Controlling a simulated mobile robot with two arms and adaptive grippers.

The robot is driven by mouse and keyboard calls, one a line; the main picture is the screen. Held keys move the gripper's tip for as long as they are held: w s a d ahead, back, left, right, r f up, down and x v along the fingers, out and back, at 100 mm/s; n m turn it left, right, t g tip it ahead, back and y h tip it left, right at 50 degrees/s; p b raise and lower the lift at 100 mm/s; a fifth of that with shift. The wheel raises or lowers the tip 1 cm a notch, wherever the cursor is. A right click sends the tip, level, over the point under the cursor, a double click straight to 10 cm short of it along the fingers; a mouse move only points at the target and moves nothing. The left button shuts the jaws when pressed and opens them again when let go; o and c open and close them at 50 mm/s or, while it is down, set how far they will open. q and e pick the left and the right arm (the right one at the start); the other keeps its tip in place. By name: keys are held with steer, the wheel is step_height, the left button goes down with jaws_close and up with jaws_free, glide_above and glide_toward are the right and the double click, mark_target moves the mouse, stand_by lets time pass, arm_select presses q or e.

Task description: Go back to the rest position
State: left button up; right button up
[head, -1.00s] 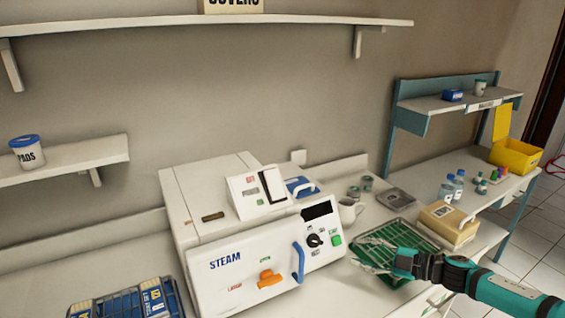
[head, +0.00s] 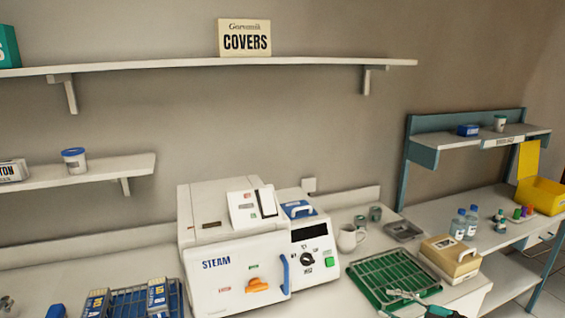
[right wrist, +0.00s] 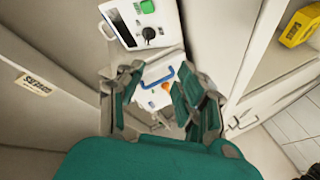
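My right gripper (head: 406,297) is at the bottom right of the head view, by the near edge of the green tray with a wire rack (head: 392,277). Most of its arm is cut off by the frame edge. In the right wrist view the fingers of my right gripper (right wrist: 164,108) stand apart with nothing between them. The white STEAM unit (right wrist: 158,85) shows beyond them. My left gripper is not in view.
The STEAM unit (head: 235,283) stands on the counter, left of a white jug (head: 348,239). A beige box (head: 450,257) sits right of the green tray. Blue racks with packs (head: 130,302) are at bottom left. A wall shelf (head: 215,64) holds a COVERS box (head: 245,39).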

steer(key=s+a+f+m+t+h, duration=0.1)
steer(key=s+a+f+m+h, duration=0.3)
steer(key=a, duration=0.3)
steer(key=s+a+f+m+t+h, duration=0.1)
steer(key=s+a+f+m+h, duration=0.15)
steer(key=s+a+m, duration=0.35)
steer(key=s+d+f+m+g+h, duration=0.1)
steer(key=s+d+f+m+g, duration=0.15)
steer(key=s, duration=0.55)
steer(key=s+d+f+m+g+h, duration=0.15)
steer(key=s+g, duration=0.25)
steer(key=s, duration=0.4)
steer(key=s+d+f+m+g+h, duration=0.2)
steer(key=s+m+g, duration=0.1)
steer(key=s, duration=0.5)
step_height(320, 180, down, 25)
steer(key=g, duration=0.1)
steer(key=s+d+f+g, duration=0.1)
steer(key=s+d+f, duration=0.2)
steer(key=s+f, duration=1.4)
steer(key=shift+s+d+f+n+b, duration=0.15)
steer(key=shift+s+f+n+b, duration=0.2)
steer(key=shift+s, duration=0.2)
